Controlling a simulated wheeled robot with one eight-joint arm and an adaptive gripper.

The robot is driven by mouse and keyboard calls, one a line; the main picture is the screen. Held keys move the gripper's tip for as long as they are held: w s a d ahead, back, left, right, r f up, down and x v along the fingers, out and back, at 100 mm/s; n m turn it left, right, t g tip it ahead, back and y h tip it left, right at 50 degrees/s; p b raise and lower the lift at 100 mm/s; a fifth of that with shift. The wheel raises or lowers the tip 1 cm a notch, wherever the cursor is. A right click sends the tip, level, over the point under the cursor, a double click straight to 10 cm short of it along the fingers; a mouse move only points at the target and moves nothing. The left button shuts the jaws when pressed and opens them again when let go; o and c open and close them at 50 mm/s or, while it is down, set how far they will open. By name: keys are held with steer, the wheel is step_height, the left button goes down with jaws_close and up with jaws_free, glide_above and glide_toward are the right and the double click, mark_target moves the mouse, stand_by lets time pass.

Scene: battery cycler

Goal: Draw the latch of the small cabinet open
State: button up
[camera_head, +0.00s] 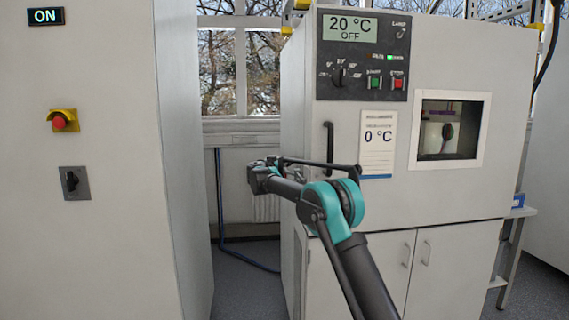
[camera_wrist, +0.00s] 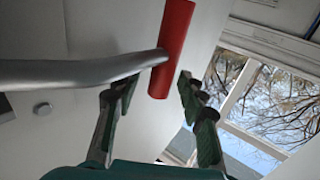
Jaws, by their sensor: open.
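In the wrist view, a red cylindrical grip (camera_wrist: 172,48) sits at the end of a curved grey metal lever (camera_wrist: 70,72) in front of a pale panel; it looks like the latch handle. My gripper (camera_wrist: 156,92) is open, with one finger on each side of the lower end of the red grip. I cannot tell whether either finger touches it. In the head view, my gripper (camera_head: 260,178) is at the left front edge of the right-hand cabinet (camera_head: 450,190). The red grip cannot be made out there, and my arm covers part of the cabinet front.
A tall pale cabinet (camera_head: 100,240) with an ON display stands at the left. A narrow floor gap with a blue hose (camera_head: 221,200) separates the cabinets. The right cabinet has a black vertical handle (camera_head: 329,143). A window (camera_head: 240,75) is behind.

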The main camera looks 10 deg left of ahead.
steer(key=shift+c, duration=0.2)
jaws_close()
steer(key=shift+s+a, duration=0.1)
steer(key=shift+s, duration=0.05)
steer(key=s+a+n+g+y, duration=0.3)
steer(key=s+a+n+y, duration=0.2)
steer(key=s+n+y, duration=0.6)
steer(key=shift+s+a+n+g+y, duration=0.15)
steer(key=shift+s+n+g+y, duration=0.2)
steer(key=shift+s+y, duration=2.35)
steer(key=shift+w+y, duration=0.4)
steer(key=shift+y, duration=0.1)
